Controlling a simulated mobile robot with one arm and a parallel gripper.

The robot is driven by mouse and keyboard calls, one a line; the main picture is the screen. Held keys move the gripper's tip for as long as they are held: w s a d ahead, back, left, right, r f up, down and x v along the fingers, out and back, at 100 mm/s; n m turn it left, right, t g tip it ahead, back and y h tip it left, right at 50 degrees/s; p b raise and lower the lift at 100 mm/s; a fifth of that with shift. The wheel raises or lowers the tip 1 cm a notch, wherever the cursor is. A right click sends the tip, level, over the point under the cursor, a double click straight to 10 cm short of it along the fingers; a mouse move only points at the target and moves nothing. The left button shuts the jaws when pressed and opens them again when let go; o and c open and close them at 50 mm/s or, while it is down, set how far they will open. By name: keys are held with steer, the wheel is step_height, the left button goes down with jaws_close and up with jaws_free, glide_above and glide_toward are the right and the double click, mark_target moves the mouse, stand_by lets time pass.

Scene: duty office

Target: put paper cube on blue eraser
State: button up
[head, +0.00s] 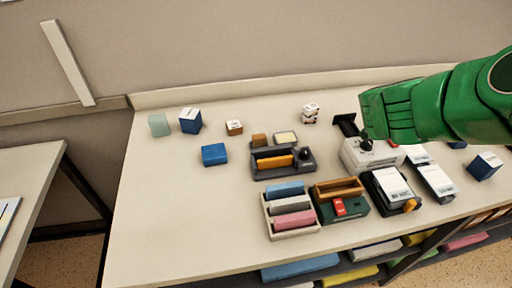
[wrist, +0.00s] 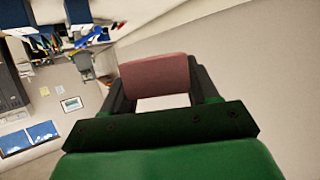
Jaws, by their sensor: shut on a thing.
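My gripper (wrist: 157,84) is shut on a block with a reddish-brown face and a white part, which I take to be the paper cube (wrist: 153,72). The dark fingers sit on both sides of it in the wrist view. In the head view my green arm reaches in from the right, above the right part of the desk, and the held cube cannot be made out. A blue block, likely the blue eraser (head: 214,154), lies on the desk left of the dark organizer, apart from my gripper.
A dark organizer (head: 258,176) and a tray (head: 270,222) with blue, grey and pink blocks stand mid-desk. A blue box (head: 190,121), pale green block (head: 159,124) and small brown block (head: 234,128) stand behind the blue block. The front left desktop is clear.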

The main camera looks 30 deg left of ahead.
steer(key=s+a+n+y, duration=0.3)
steer(key=s+a, duration=1.4)
steer(key=a, duration=0.3)
steer(key=s+a+f+n+y, duration=0.1)
steer(key=s+a, duration=0.2)
steer(key=s, duration=0.4)
steer(key=s+a+n+g+y, duration=0.1)
steer(key=s+a, duration=0.3)
steer(key=s, duration=0.3)
steer(key=s+a+f+n+y, duration=0.1)
steer(key=s+a+y, duration=0.15)
steer(key=s, duration=0.35)
glide_above(214, 150)
steer(key=shift+h, duration=0.35)
step_height(214, 150, down, 9)
steer(key=shift+s+d, duration=0.15)
steer(key=shift+w+a+f, duration=0.2)
steer(key=shift+f, duration=1.6)
steer(key=shift+f, duration=0.15)
steer(key=o, duration=1.1)
steer(key=shift+c, duration=0.2)
